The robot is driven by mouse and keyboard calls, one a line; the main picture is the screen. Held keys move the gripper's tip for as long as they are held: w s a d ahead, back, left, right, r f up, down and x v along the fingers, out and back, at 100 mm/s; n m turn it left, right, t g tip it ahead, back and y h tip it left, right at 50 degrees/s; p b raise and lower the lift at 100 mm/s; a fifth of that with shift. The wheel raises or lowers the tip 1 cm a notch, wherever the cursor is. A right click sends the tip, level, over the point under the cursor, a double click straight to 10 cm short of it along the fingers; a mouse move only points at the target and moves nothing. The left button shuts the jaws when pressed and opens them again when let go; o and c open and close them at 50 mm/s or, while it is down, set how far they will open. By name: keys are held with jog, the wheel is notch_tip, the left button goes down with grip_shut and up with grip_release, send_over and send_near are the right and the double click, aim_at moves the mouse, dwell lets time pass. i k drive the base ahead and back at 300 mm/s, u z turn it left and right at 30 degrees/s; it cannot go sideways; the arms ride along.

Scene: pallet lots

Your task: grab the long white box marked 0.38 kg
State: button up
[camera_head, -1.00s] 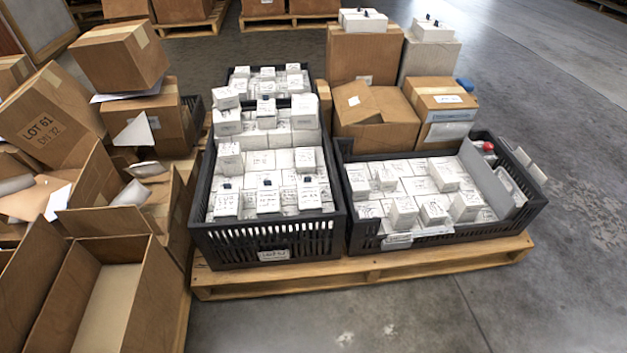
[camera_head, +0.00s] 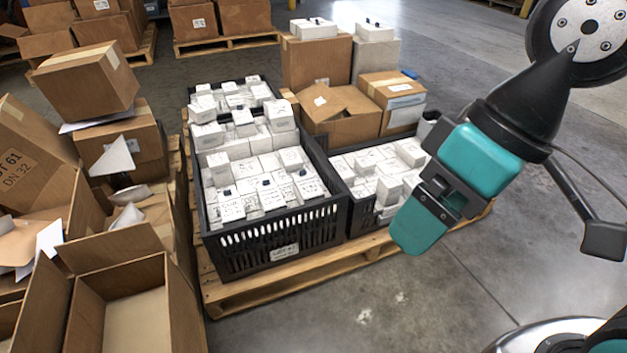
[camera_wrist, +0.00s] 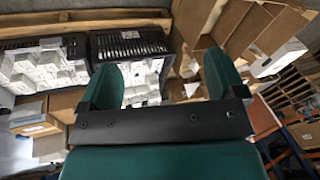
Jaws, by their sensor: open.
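Many small white boxes with handwritten marks fill the left black crate (camera_head: 272,238) and the right black crate (camera_head: 362,222). The marks are too small to read, so I cannot tell which box says 0.38 kg. Longer white boxes (camera_head: 313,28) lie on top of a tall carton at the back. My gripper (camera_head: 425,215) hangs in front of the right crate and covers part of it. In the wrist view my gripper (camera_wrist: 165,75) has its two teal fingers wide apart with nothing between them. White boxes (camera_wrist: 138,82) in a crate show beyond the fingers.
The crates stand on a wooden pallet (camera_head: 240,292). Open cartons (camera_head: 120,305) and stacked cartons (camera_head: 85,80) crowd the left. Grey floor (camera_head: 380,310) is clear in front of the pallet.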

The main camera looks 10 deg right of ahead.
aim_at(342, 167)
jog(key=z, duration=0.25)
jog(key=i, duration=1.1)
jog(key=u, duration=0.75)
